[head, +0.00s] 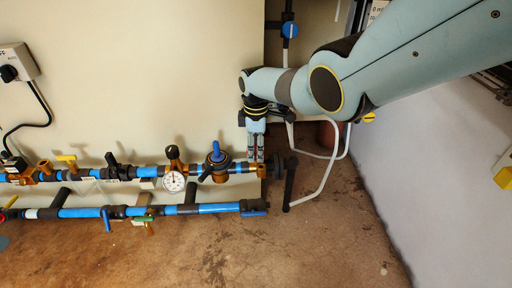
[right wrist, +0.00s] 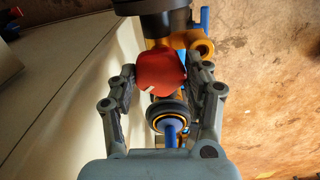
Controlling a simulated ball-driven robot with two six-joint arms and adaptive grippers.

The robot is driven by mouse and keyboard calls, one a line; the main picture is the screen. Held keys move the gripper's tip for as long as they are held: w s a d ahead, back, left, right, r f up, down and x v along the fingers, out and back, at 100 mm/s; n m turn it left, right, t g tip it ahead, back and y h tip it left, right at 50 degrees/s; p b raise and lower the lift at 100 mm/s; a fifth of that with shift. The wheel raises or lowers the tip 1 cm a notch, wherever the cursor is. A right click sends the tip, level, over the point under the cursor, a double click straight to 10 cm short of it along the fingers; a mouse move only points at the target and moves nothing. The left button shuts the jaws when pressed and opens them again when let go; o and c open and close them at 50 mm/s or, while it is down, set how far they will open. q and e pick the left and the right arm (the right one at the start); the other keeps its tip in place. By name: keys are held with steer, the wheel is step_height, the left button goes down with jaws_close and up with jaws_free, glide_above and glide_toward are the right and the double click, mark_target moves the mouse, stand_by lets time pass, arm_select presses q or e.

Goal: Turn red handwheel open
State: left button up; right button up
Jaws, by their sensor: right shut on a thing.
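The red handwheel (right wrist: 158,72) shows in the right wrist view as a rounded red knob with a small white mark. My right gripper (right wrist: 164,76) has one finger on each side of it and is shut on it. In the head view my right gripper (head: 256,152) points down at the right end of the upper pipe run, and it hides most of the handwheel there. My left gripper is not in view.
Two blue pipe runs with several valves line the wall's foot. A blue-handled valve (head: 216,153) and a round gauge (head: 174,181) stand left of my right gripper. A black pipe (head: 290,185) stands just right. Bare floor (head: 330,240) lies in front.

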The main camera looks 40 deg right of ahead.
mark_target(256, 149)
steer(key=shift+n, duration=2)
steer(key=o, duration=1.1)
steer(key=shift+o, duration=0.2)
step_height(256, 149, up, 12)
steer(key=shift+a, duration=0.1)
